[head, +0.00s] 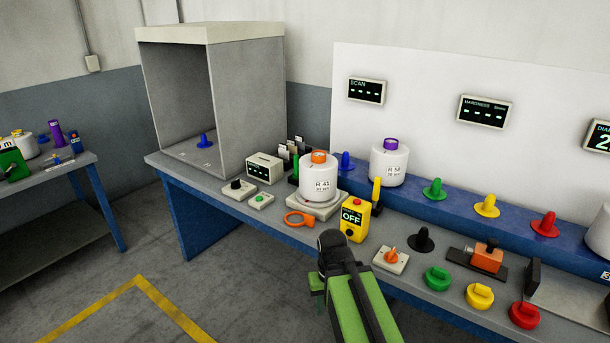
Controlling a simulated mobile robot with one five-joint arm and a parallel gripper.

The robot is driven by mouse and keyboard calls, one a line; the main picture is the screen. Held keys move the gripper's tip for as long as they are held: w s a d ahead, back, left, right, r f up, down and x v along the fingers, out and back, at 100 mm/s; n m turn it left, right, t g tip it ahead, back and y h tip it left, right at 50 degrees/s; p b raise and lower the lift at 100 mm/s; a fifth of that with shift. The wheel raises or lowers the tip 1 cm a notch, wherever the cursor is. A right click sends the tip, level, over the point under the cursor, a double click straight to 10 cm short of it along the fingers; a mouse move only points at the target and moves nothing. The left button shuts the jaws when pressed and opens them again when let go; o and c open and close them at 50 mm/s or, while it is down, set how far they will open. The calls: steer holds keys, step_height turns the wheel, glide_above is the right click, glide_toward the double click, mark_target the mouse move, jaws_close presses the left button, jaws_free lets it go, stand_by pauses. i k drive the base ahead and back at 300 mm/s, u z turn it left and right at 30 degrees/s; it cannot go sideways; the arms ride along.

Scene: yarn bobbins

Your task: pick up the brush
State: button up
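I cannot make out a brush for certain. A thin yellow upright piece (376,191) stands behind the yellow box marked OFF, and its lower end is hidden, so I cannot tell what it is. A small flat item (60,161) lies on the far left table, too small to name. My green arm reaches up from the bottom edge to a black joint in front of the bench. A green part, perhaps of my gripper (317,284), shows left of the arm below the bench edge. Its fingers are not clear, and I see nothing held.
The bench (232,199) carries a grey booth (245,110), a white bobbin (318,178) on a scale, an orange ring tool (300,219), the yellow box (354,219) and several coloured knobs. Another bobbin (389,165) stands on the blue ledge. Floor at left is clear.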

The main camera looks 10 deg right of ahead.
mark_target(296, 158)
steer(key=u, duration=0.55)
steer(key=i, duration=2.05)
steer(key=u, duration=0.35)
